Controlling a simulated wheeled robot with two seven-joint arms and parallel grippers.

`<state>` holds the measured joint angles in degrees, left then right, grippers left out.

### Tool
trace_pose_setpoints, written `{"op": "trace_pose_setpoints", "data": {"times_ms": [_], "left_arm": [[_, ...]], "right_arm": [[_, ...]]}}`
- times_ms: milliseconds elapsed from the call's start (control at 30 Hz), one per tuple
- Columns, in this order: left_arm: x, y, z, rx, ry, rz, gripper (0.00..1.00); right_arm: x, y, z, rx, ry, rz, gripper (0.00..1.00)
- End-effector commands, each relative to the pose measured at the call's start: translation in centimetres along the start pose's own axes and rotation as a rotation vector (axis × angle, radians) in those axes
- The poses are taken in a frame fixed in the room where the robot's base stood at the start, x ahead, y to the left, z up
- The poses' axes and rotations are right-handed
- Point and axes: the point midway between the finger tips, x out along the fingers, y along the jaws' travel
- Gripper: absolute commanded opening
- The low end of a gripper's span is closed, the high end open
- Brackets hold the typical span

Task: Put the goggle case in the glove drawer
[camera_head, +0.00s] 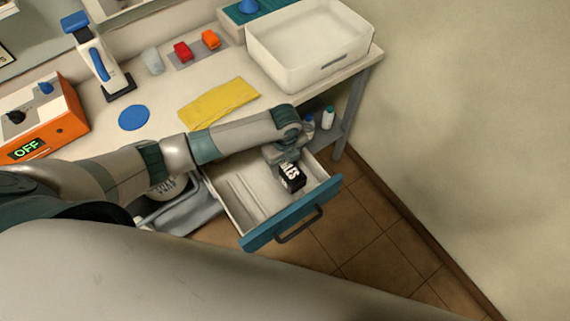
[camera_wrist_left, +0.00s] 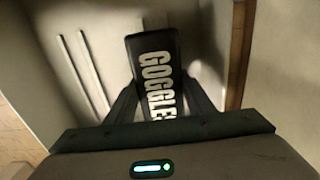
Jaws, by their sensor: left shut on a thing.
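The goggle case is a black box with white lettering (camera_head: 291,177). In the left wrist view the case (camera_wrist_left: 154,65) reads "GOGGLE" and sits between the two fingers. My left gripper (camera_head: 286,168) is shut on the case, pointing down into the open drawer (camera_head: 291,213). The drawer has a teal front, a pale inside and thin raised dividers toward its left. The case is over the drawer's right part. I cannot tell whether it touches the drawer floor. My right gripper is not in view.
Above the drawer, the worktop holds a yellow cloth (camera_head: 219,102), a blue disc (camera_head: 133,117), a white bin (camera_head: 309,50) and an orange box (camera_head: 40,119) reading "OFF". Small bottles (camera_head: 327,117) stand below the worktop. The tiled floor (camera_head: 375,240) at right is clear up to the wall.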

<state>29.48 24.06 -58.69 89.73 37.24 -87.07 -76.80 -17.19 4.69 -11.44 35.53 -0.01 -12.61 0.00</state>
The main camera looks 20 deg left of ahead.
Motion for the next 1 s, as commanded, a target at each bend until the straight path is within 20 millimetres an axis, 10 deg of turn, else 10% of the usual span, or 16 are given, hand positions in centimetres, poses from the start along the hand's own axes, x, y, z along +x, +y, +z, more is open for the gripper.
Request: {"op": "trace_pose_setpoints", "data": {"times_ms": [133, 167, 233, 1000], "left_arm": [[0.1, 0.0, 0.0, 0.0, 0.0, -0.001, 0.21], [0.1, 0.0, 0.0, 0.0, 0.0, 0.0, 0.51], [0.1, 0.0, 0.0, 0.0, 0.0, 0.0, 0.67], [-4.1, -0.1, 0.1, 0.001, -0.002, -0.003, 0.67]], "right_arm": [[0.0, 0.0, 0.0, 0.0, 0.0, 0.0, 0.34], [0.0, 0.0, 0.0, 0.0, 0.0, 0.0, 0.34], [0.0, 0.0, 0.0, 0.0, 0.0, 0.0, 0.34], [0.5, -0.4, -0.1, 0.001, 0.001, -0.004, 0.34]]}}
